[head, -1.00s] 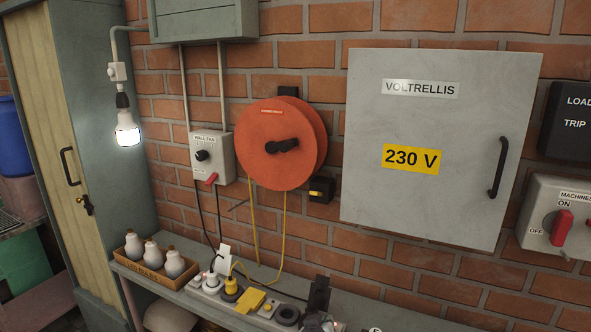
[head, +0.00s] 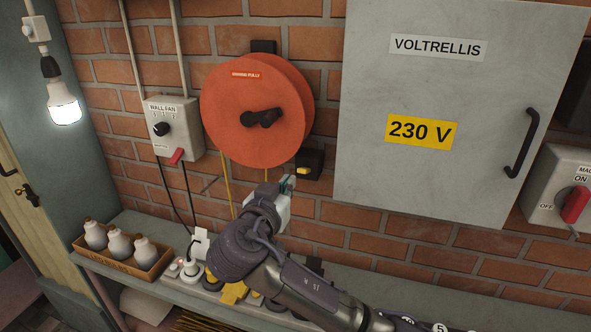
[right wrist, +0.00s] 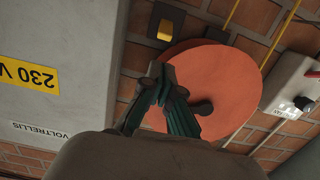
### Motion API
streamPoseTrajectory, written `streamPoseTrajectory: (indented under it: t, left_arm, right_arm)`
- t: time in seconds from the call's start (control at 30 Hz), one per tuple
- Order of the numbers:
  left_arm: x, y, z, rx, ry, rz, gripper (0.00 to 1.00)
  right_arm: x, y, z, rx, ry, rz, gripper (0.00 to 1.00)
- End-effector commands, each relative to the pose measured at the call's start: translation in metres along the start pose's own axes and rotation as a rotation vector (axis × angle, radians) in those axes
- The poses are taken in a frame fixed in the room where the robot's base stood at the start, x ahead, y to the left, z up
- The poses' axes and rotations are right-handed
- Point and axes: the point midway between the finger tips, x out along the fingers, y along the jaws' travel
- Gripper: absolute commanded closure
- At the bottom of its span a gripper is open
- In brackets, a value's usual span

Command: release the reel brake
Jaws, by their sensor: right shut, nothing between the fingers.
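The orange cable reel (head: 250,112) hangs on the brick wall with a black crank handle (head: 262,118) at its centre. It also shows upside down in the right wrist view (right wrist: 215,80). A small black box with a yellow lever (head: 304,171) is mounted at the reel's lower right; it shows in the right wrist view (right wrist: 165,31) too. I cannot read any mark naming it as the brake. My right gripper (head: 289,184) is shut and empty, just below the black box and apart from it. Its dark green fingers (right wrist: 172,88) show in the wrist view. My left gripper is out of view.
A grey cabinet (head: 440,85) marked 230 V stands right of the reel. The wall fan switch box (head: 175,128) is at its left. Below, the bench holds a box of bulbs (head: 130,256) and several plugs. Yellow cable (head: 229,192) hangs from the reel.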

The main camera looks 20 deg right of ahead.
Motion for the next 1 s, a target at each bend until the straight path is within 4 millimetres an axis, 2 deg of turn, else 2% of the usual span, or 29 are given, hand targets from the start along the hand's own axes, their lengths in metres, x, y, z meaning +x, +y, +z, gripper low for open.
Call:
streamPoseTrajectory:
  t: [0.13,0.33,0.5,0.7,1.0]
  left_arm:
    - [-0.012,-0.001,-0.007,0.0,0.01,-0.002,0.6]
    - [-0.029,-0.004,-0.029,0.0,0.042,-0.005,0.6]
    - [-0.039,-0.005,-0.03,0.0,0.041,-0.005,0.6]
    - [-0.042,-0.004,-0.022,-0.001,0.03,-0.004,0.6]
    - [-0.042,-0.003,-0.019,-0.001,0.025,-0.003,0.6]
  right_arm:
    - [0.02,0.002,-0.004,-0.004,0.001,0.005,1.0]
    - [0.058,0.001,-0.006,-0.005,0.002,0.005,1.0]
    - [0.083,0.001,-0.004,-0.004,0.001,0.003,1.0]
    - [0.096,0.0,-0.001,-0.001,0.0,0.0,1.0]
    - [0.096,0.0,0.0,0.0,0.0,0.0,1.0]
